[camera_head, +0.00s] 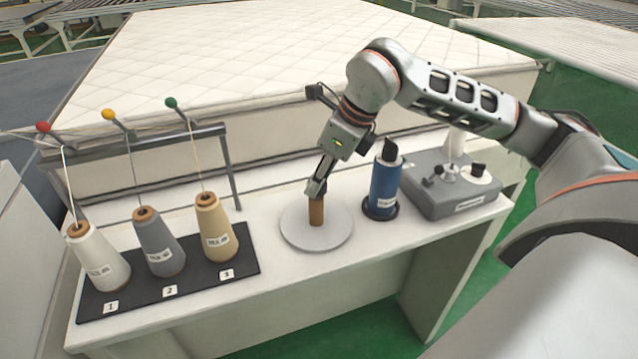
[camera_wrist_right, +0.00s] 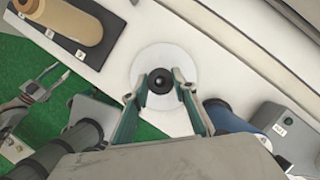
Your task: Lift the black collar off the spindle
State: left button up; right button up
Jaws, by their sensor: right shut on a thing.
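The black collar (camera_wrist_right: 160,82) shows in the right wrist view as a dark ring around the top of the spindle, between my fingertips. In the head view the spindle is a brown upright post (camera_head: 316,212) on a round white disc (camera_head: 300,238). My right gripper (camera_head: 317,188) points down at the post's top and is shut on the collar, which it mostly hides there. I cannot tell whether the collar is clear of the post. My left gripper (camera_wrist_right: 42,86) shows at the left of the wrist view, fingers apart and empty, over the green floor.
Left of the disc, white, grey and tan cones (camera_head: 217,228) stand on a black mat (camera_head: 190,286) below a thread rack. The table's front is clear.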

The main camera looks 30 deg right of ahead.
notch_tip(320, 180, up, 19)
jog(key=p, duration=0.2)
jog(key=shift+p, duration=0.3)
jog(key=shift+f, duration=0.15)
